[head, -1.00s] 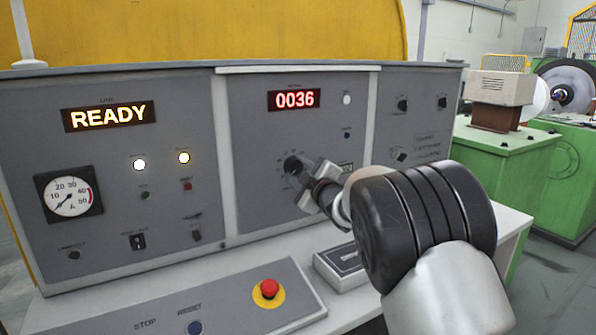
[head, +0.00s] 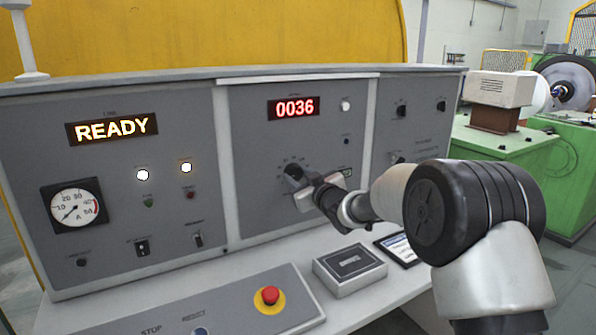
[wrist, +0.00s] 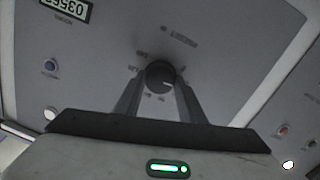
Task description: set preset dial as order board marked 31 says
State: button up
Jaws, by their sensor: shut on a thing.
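The preset dial (head: 292,172) is a round black knob on the middle grey panel, below the red display (head: 293,107) reading 0036. My gripper (head: 306,190) reaches it from the lower right and is shut on it. I cannot make out an order board marked 31; a dark-framed board or tablet (head: 397,248) lies on the desk, partly behind my arm.
A READY display (head: 112,129), two lit white lamps and an ammeter (head: 75,205) are on the left panel. A red emergency button (head: 269,298) is on the desk console. A grey box (head: 349,268) stands below my arm. Green machinery (head: 510,160) is at the right.

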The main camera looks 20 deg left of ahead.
jog(key=m+p, duration=0.1)
jog(key=m, duration=0.1)
jog(key=m+p, duration=0.2)
jog(key=shift+w+d+r+g, duration=0.1)
jog(key=shift+r+g, duration=0.1)
jog(key=shift+g, duration=0.2)
jog(key=shift+f+m+p, duration=0.1)
jog(key=shift+m+p, duration=1.35)
jog(key=shift+m, duration=0.95)
jog(key=shift+g+y, duration=0.3)
jog(key=o, duration=1)
jog(key=shift+o, duration=0.2)
jog(key=v, duration=1.7)
jog(key=shift+p, duration=0.35)
